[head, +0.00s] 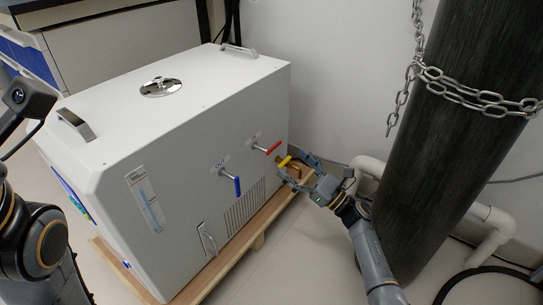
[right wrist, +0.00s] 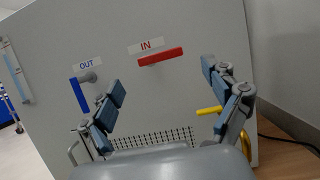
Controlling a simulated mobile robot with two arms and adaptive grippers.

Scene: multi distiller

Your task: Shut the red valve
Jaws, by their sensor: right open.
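The red valve handle (head: 273,148) is on the side of the white machine (head: 185,125). In the right wrist view the red handle (right wrist: 162,56) lies nearly level, pointing right under the "IN" label. My right gripper (head: 297,168) is open and empty, just right of the red handle in the head view. In the right wrist view its fingers (right wrist: 162,80) are spread either side of and below the red handle, apart from it. My left arm shows at the left edge of the head view; its gripper is out of view.
A blue valve handle (head: 237,186) points down under the "OUT" label (right wrist: 87,64). A yellow handle (right wrist: 208,110) is close by my right finger. A dark cylinder (head: 455,130) with a chain (head: 480,98) and white pipes (head: 490,225) stand to the right. The machine rests on a wooden pallet (head: 240,245).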

